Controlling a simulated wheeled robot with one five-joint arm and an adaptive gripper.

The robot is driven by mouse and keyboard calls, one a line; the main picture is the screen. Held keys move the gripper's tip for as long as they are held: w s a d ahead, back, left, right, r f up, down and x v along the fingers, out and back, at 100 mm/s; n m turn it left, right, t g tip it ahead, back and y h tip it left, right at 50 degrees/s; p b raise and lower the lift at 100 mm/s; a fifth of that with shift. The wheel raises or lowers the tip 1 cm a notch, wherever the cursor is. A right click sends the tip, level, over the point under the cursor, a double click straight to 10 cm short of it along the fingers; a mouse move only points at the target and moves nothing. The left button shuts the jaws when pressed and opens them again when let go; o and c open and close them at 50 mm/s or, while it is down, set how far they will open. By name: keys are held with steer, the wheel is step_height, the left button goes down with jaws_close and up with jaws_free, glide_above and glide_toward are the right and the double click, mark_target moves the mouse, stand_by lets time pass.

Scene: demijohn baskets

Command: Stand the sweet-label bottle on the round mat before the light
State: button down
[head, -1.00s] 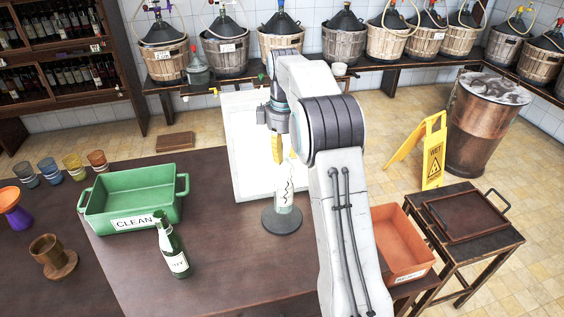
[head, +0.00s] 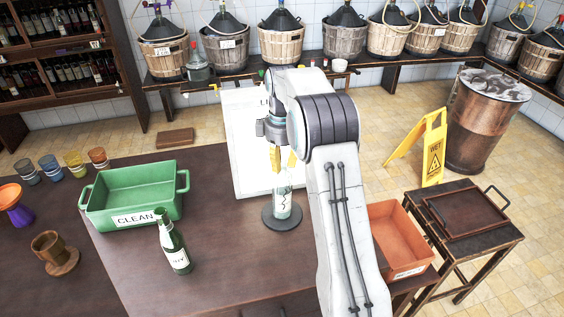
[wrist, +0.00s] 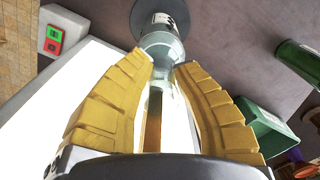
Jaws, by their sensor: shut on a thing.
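A clear glass bottle (head: 283,204) with a pale label bearing a dark squiggle is upright in my gripper (head: 284,163). I cannot read a word on the label. In the wrist view the yellow fingers of my gripper (wrist: 161,75) are closed around the neck of the bottle (wrist: 158,45). The round dark mat (head: 270,223) lies under the bottle, in front of the white light panel (head: 244,150). The bottle's base is at the mat's middle; I cannot tell whether it bears fully on it. A green bottle (head: 174,246) with a white label stands left on the table.
A green crate marked CLEAN (head: 134,219) stands at the left. Several coloured cups (head: 75,165) and a wooden cup (head: 47,245) are further left. An orange bin (head: 398,265) is right of my arm. The table between green bottle and mat is clear.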

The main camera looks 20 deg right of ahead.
steer(key=c, duration=1.1)
jaws_free()
steer(key=shift+f, duration=0.1)
